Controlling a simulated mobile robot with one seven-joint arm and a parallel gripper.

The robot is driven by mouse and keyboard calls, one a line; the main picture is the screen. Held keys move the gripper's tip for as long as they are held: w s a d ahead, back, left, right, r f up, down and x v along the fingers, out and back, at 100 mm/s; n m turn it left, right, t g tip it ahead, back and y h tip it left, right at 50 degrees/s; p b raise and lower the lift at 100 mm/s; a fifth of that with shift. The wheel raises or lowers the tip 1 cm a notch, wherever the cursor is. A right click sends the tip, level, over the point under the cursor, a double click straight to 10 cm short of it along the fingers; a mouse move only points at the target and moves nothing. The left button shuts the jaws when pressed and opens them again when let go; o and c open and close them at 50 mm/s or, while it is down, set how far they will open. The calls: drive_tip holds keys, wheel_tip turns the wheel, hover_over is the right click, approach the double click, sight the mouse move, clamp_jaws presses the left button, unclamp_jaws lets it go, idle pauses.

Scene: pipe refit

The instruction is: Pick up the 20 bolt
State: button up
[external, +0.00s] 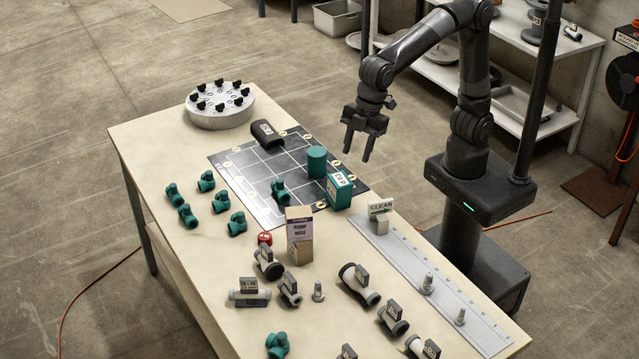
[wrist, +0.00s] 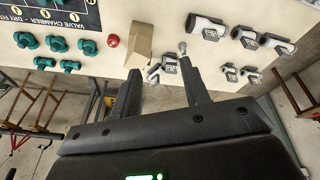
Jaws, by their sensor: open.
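Three grey bolts show in the external view. One bolt (external: 318,291) stands upright on the table among the grey pipe fittings, right of the cardboard box. Two more, a nearer bolt (external: 460,317) and a farther bolt (external: 427,284), stand on the grey marked strip. I cannot read which one is the 20. My gripper (external: 357,155) is open and empty, high above the table's right edge, pointing down and well away from all the bolts. In the wrist view my gripper (wrist: 161,66) shows two parted fingers, with a small bolt-like piece (wrist: 183,48) beyond the right fingertip.
The cardboard pump box (external: 299,240) stands mid-table beside a red cap (external: 265,239). Several grey fittings (external: 360,285) surround the free-standing bolt. The grey strip (external: 400,252) carries a CLEAN sign (external: 381,207). Teal fittings (external: 188,216), a black mat (external: 235,175) and a flange (external: 220,107) lie farther back.

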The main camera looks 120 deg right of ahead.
drive_tip(key=w+a+f+n+g, duration=0.1)
drive_tip(key=w+a+f, duration=0.2)
drive_tip(key=w, duration=0.2)
drive_tip(key=w+a+f+n, duration=0.1)
drive_tip(key=w+a+f, duration=0.1)
drive_tip(key=w+f, duration=0.25)
drive_tip(key=n+g, duration=0.1)
drive_tip(key=n, duration=0.1)
hover_over(318, 282)
drive_tip(key=s+d, duration=0.1)
wheel_tip(318, 282, down, 12)
drive_tip(key=f, duration=0.4)
drive_tip(key=shift+a+f, duration=0.15)
drive_tip(key=shift+a, duration=0.05)
drive_tip(key=f, duration=0.3)
drive_tip(key=w+f, duration=0.1)
drive_tip(key=f, duration=0.1)
drive_tip(key=shift+a+f, duration=0.3)
drive_tip(key=shift+a, duration=0.05)
drive_tip(key=shift+c, duration=0.2)
drive_tip(key=shift+r, duration=0.1)
clamp_jaws()
